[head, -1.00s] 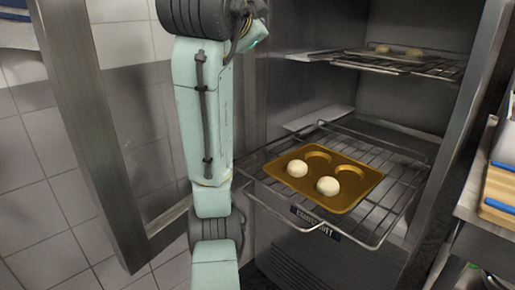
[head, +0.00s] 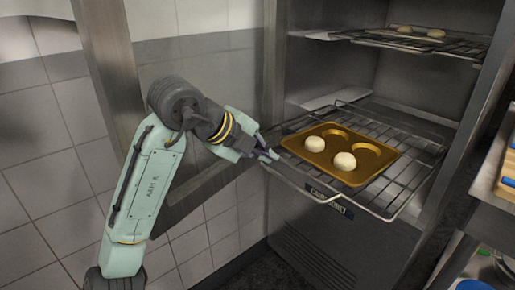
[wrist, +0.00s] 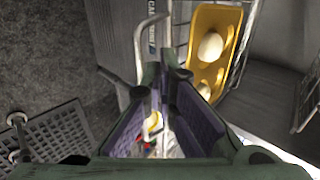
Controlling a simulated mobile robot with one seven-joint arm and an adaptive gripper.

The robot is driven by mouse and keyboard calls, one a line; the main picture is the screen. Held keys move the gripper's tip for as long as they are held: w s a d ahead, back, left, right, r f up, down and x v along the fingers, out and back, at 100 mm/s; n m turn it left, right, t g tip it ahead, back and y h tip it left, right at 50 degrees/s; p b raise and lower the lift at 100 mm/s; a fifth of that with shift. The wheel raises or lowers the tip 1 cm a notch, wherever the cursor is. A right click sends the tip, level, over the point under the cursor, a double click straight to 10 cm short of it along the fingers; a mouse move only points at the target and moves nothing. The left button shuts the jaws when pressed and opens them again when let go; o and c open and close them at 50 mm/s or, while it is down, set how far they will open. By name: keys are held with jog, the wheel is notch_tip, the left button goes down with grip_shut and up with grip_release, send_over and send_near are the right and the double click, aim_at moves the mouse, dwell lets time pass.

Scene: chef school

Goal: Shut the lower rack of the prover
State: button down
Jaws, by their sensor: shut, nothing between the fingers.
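The lower rack (head: 412,160) is a wire shelf standing partly out of the steel prover (head: 325,252). A golden tray (head: 348,172) with round wells lies on it and holds two pale dough balls (head: 344,161). My gripper (head: 270,155) is shut and empty at the rack's left front corner, close to the front rail. Whether it touches the rail I cannot tell. In the wrist view the fingers (wrist: 165,78) lie beside the rack's rail (wrist: 139,48), with the tray (wrist: 203,22) just beyond.
The upper rack (head: 400,41) carries more dough inside the prover. The prover's door (head: 102,62) stands open on the left, behind my arm. A counter (head: 490,212) with a wooden board is close on the right. A grey floor shows below.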

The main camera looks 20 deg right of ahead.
jog(key=x, duration=0.5)
jog(key=shift+d, duration=0.1)
